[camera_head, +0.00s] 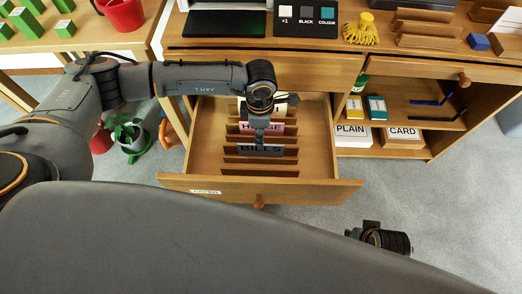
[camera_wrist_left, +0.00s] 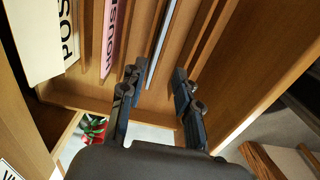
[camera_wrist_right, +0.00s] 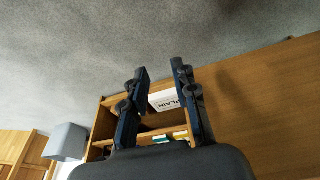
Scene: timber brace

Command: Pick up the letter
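No piece in view can be made out for certain as the letter. Upright cards stand between wooden dividers in the open drawer (camera_head: 315,165): a grey-blue BILLS card (camera_head: 282,151), a pink HOUSE card (camera_head: 290,130), and a whitish card behind them, marked POS in the left wrist view (camera_wrist_left: 40,35). My left gripper (camera_wrist_left: 157,82) points down over the drawer, its fingers apart. The thin pale edge of a card (camera_wrist_left: 160,30) runs towards the gap between them; contact is not visible. My right gripper (camera_wrist_right: 160,72) is open and empty, low to the right of the drawer.
The desk above holds tiles (camera_head: 306,15), a yellow tasselled thing (camera_head: 360,30) and wooden racks (camera_head: 428,28). Shelves on the right hold a PLAIN box (camera_head: 352,135), a CARD box (camera_head: 403,136) and pens (camera_head: 432,102). A potted plant (camera_head: 125,130) stands left of the drawer. Carpet at right is clear.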

